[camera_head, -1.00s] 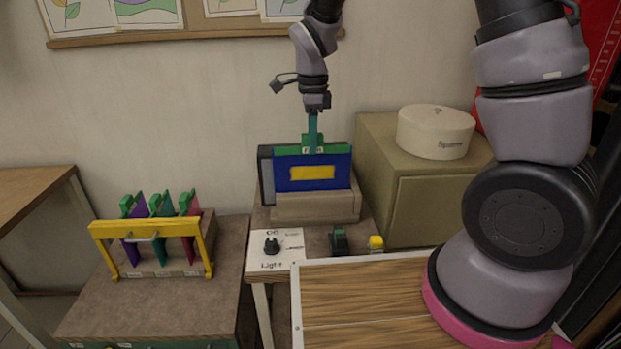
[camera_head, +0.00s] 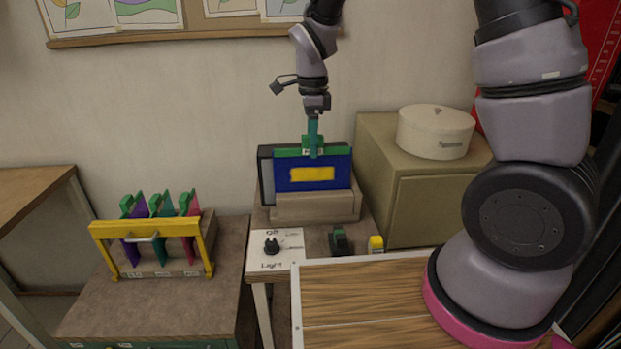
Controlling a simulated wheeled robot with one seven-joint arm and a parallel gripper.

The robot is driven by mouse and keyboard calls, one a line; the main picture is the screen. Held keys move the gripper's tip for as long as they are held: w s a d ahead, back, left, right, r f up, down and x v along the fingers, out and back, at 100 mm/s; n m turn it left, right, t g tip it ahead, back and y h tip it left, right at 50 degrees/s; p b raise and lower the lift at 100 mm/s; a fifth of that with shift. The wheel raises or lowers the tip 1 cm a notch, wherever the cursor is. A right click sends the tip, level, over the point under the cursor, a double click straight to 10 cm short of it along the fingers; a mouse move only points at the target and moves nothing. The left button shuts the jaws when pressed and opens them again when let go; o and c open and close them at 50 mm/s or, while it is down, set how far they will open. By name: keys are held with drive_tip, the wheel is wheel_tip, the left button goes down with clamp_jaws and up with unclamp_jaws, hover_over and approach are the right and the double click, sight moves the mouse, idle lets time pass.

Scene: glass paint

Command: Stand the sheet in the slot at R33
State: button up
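My gripper (camera_head: 313,140) is at the top of a blue sheet (camera_head: 312,178) with a yellow rectangle and a green top edge. Its fingers are at the sheet's green tab, and their gap cannot be made out. The sheet stands upright in a beige block-like holder (camera_head: 316,208) on the middle table, in front of a dark panel (camera_head: 266,178). On the left, a rack with a yellow frame (camera_head: 150,229) holds purple, teal and red sheets with green tabs. I cannot read an R33 label in this view.
A panel with a black knob (camera_head: 271,246) marked Light lies in front of the holder, beside a small green item (camera_head: 340,240) and a yellow one (camera_head: 376,243). A round box (camera_head: 436,132) sits on the cabinet (camera_head: 428,195) at right.

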drive_tip(key=shift+r, duration=3.5)
drive_tip(key=shift+o, duration=0.2)
